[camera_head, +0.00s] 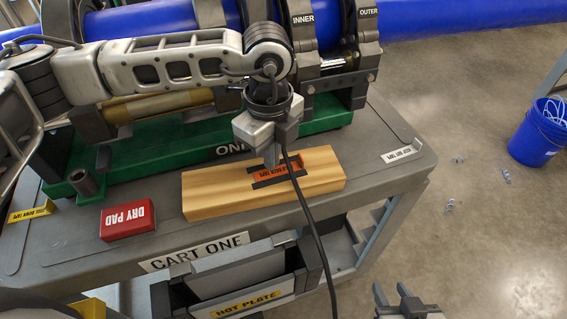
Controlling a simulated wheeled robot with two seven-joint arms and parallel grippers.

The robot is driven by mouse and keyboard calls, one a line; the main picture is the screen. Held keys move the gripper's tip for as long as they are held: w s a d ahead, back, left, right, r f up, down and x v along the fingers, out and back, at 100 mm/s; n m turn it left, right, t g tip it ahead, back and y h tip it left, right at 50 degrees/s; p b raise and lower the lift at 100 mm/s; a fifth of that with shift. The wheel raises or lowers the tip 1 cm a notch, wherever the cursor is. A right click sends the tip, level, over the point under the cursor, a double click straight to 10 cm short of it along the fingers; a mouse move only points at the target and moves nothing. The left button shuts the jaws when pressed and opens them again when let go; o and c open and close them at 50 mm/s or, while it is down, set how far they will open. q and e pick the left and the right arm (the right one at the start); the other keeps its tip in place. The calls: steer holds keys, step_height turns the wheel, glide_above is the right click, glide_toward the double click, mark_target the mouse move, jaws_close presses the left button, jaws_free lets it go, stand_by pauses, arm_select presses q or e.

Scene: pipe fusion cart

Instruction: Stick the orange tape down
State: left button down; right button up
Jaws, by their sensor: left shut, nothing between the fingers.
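The orange tape (264,180) lies in a dark-edged slot on top of a wooden block (222,199) on the cart. My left gripper (271,160) points down over the block with its fingers shut and empty. Its fingertips are at the tape's back edge in the picture; I cannot tell whether they touch it. The gripper and a black cable hide part of the tape and its lettering. My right gripper (392,290) is at the bottom edge, in front of the cart, with its two fingers apart and nothing visible between them.
A red dry pad (127,220) lies left of the block on the grey cart top (386,178). Behind stands the green-based fusion machine (212,153) with a blue pipe (430,28). A hot plate holder (243,300) hangs below the front edge. A blue bucket (537,140) stands on the floor.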

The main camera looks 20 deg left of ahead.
arm_select(q)
steer(key=shift+r+p, duration=1.25)
steer(key=shift+r, duration=1.25)
